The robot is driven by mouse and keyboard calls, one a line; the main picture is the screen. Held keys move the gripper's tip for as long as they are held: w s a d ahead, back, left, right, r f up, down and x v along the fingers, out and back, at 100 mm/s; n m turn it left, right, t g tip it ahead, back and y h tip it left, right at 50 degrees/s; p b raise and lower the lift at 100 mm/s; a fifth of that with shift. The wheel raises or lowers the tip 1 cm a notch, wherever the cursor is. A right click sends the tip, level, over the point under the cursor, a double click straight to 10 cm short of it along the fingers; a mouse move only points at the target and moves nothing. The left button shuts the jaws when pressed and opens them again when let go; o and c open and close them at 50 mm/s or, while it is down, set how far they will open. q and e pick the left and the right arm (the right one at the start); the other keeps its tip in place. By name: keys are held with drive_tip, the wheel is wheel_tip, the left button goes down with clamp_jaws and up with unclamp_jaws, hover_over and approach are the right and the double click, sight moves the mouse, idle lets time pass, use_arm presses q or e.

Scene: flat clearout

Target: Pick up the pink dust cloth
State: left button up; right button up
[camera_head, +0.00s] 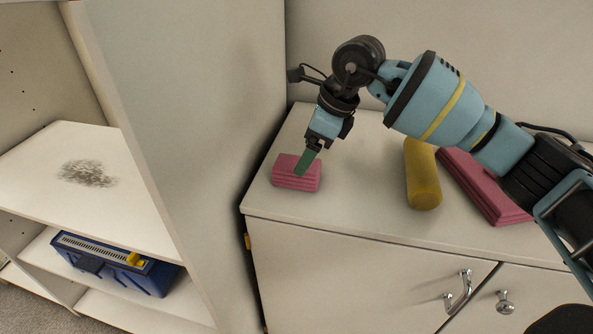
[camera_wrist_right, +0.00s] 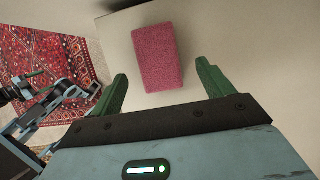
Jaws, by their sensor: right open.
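The pink dust cloth (camera_head: 297,174) is a small folded pink stack lying on the left end of the pale cabinet top. In the right wrist view the cloth (camera_wrist_right: 157,57) is a textured pink block beyond and between the fingertips. My right gripper (camera_head: 306,163) points down at the cloth, its green fingers overlapping the cloth's upper edge in the head view. In the right wrist view the gripper (camera_wrist_right: 161,72) is open with nothing between its fingers. I cannot tell whether the fingers touch the cloth. My left gripper does not show in the head view.
A yellow cylinder (camera_head: 423,180) and a larger folded pink-red cloth (camera_head: 487,187) lie on the cabinet top (camera_head: 350,210), under my right arm. A tall panel stands left. Shelves beyond hold a dark dusty patch (camera_head: 87,173) and a blue toolbox (camera_head: 115,264).

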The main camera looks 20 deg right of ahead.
sight(292, 162)
drive_tip(key=shift+x, duration=3)
drive_tip(key=shift+a+r, duration=0.1)
drive_tip(key=shift+a, duration=0.05)
drive_tip(key=c, duration=1.1)
drive_tip(key=shift+r, duration=0.15)
drive_tip(key=shift+r, duration=0.55)
wheel_tip(292, 162, up, 2)
drive_tip(key=shift+r, duration=0.15)
drive_tip(key=s, duration=0.5)
drive_tip(key=s+r, duration=0.1)
drive_tip(key=s, duration=0.4)
drive_tip(key=s+a, duration=0.1)
drive_tip(key=s, duration=0.5)
drive_tip(key=shift+r, duration=0.2)
